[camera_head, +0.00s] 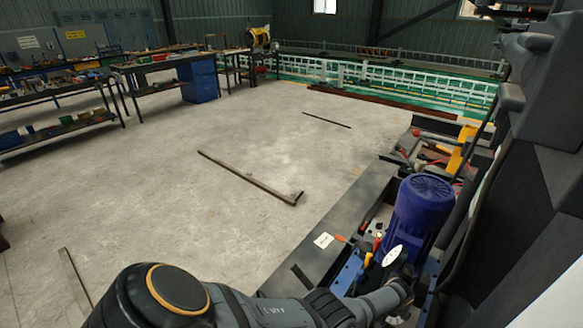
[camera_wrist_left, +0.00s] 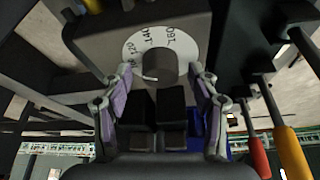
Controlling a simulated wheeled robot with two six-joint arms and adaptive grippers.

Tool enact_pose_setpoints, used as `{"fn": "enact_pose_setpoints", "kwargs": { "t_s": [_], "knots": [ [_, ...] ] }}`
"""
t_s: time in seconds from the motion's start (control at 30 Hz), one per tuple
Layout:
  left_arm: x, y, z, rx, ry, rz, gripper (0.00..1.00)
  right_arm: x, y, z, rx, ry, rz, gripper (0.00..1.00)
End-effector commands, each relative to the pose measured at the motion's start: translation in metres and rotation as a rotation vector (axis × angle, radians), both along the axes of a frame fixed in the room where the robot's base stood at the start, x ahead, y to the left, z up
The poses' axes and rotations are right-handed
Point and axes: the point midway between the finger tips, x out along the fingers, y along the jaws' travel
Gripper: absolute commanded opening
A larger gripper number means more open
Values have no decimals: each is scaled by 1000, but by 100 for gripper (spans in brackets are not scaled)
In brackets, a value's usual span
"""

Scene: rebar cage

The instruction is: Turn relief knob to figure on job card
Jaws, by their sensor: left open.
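In the left wrist view a grey round knob (camera_wrist_left: 160,66) sits at the middle of a white dial ring (camera_wrist_left: 134,50) with dark printed figures, partly legible. My left gripper (camera_wrist_left: 162,78) is open, with one finger on each side of the knob. I cannot tell whether either finger touches it. In the head view my left arm reaches from the bottom left to the machine, and its fingers are hard to make out there. A small white card (camera_head: 323,240) lies on the machine's dark top; its writing is too small to read. My right gripper is out of view.
A blue motor (camera_head: 421,212) stands beside my left arm, with a white round gauge (camera_head: 392,255) near it. Workbenches (camera_head: 172,65) stand far left; a long bar (camera_head: 248,177) lies on open floor.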

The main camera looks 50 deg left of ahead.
Motion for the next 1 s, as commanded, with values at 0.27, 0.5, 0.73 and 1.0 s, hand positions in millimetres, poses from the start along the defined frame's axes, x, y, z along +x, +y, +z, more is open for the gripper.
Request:
{"fn": "enact_pose_setpoints", "kwargs": {
  "t_s": [0.27,0.5,0.73,1.0],
  "knots": [
    [-26,-1,70,-2,1,1,60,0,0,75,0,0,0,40],
    [-52,3,87,0,15,-1,60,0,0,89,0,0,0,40],
    [-90,15,51,2,45,-10,60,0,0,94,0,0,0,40],
    [-138,30,13,4,80,-18,60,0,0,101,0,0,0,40]
  ]
}}
